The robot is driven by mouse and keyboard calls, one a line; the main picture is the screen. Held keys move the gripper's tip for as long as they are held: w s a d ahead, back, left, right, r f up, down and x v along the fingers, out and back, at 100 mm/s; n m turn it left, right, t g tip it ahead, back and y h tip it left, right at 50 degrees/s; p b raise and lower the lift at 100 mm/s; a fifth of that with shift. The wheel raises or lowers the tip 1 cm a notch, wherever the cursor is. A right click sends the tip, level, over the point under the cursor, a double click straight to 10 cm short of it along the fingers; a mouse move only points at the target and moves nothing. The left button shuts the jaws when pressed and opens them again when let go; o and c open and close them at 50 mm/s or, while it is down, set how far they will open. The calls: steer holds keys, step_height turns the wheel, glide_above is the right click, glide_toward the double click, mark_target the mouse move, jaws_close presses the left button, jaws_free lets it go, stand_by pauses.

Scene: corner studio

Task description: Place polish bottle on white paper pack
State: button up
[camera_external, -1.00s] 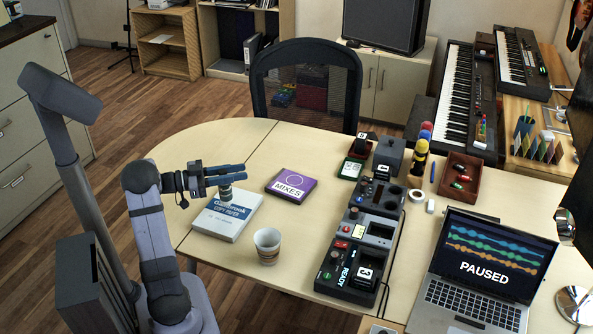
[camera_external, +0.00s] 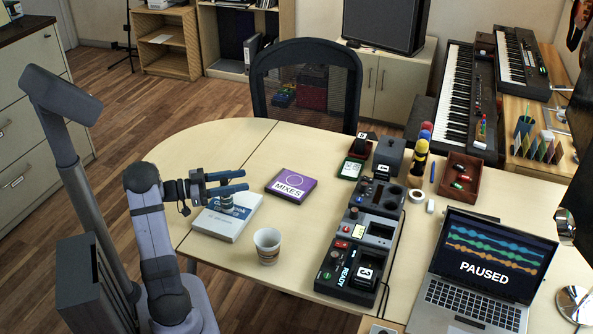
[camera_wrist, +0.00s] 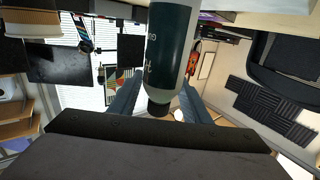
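The white paper pack (camera_external: 222,228) with a blue label lies flat at the left part of the table. The polish bottle (camera_external: 226,203) shows over the pack, just below my gripper (camera_external: 237,181), and appears to stand on it; my fingers partly hide it. In the wrist view the bottle (camera_wrist: 172,45) is large, with a dark green label, a pale end and a black cap. My gripper (camera_wrist: 160,103) has its fingers spread on both sides of the cap, with gaps visible, so it looks open.
A paper cup (camera_external: 267,246) stands close to the pack's right. A purple MIXES box (camera_external: 291,185) lies behind it. Black devices (camera_external: 350,262) and an open laptop (camera_external: 483,268) fill the right side.

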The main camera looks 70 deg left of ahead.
steer(key=shift+r, duration=0.15)
steer(key=s+a+b, duration=0.1)
steer(key=s+a, duration=0.1)
steer(key=s, duration=1)
stand_by(0.3)
